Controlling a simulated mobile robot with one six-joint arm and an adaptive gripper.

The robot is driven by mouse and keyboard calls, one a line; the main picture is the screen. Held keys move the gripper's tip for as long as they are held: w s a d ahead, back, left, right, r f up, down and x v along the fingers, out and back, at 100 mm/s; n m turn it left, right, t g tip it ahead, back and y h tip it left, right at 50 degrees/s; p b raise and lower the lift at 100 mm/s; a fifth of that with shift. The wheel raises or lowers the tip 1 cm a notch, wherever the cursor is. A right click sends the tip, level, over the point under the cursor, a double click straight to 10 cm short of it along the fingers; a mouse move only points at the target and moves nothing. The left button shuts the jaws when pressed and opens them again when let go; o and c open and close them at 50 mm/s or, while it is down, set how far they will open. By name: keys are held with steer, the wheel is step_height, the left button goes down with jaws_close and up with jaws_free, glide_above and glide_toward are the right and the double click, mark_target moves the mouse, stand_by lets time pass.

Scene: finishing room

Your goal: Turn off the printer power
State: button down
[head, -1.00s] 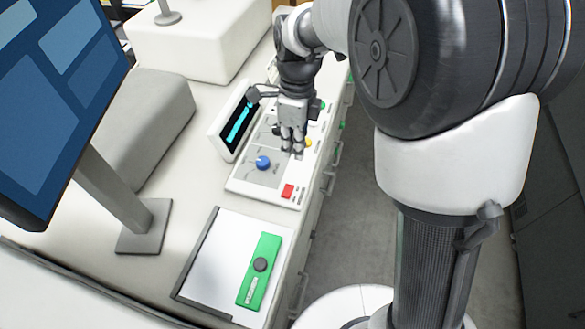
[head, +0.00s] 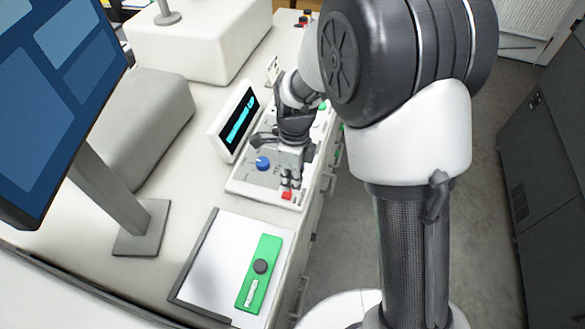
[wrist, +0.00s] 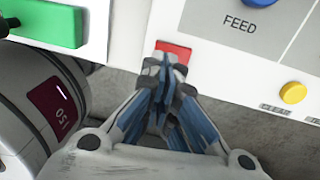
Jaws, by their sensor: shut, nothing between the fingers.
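The printer control panel (head: 250,190) is a white console on the bench with a small screen (head: 238,122) showing a cyan bar. A red button or switch (head: 287,195) sits at its near right corner. It also shows in the wrist view (wrist: 173,47), just beyond my fingertips and partly hidden by them. A blue knob (head: 262,163) sits left of my gripper, and the wrist view shows a blue control (wrist: 262,3) near the label FEED. My gripper (head: 291,184) is shut and empty, pointing down close to the red button. I cannot tell whether it touches it.
A green device (head: 259,275) with a dark knob lies on a white board (head: 212,262) nearer on the bench. A yellow button (wrist: 292,93) is on the panel. A monitor (head: 55,90) stands at left. Open floor (head: 350,240) lies right of the bench.

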mark_target(291, 196)
step_height(291, 196, down, 2)
steer(key=shift+s+f, duration=0.1)
stand_by(0.4)
steer(key=shift+s+a+f, duration=0.1)
steer(key=shift+s+f, duration=0.1)
steer(key=shift+f, duration=0.2)
steer(key=shift+w+r, duration=0.1)
steer(key=shift+w, duration=0.05)
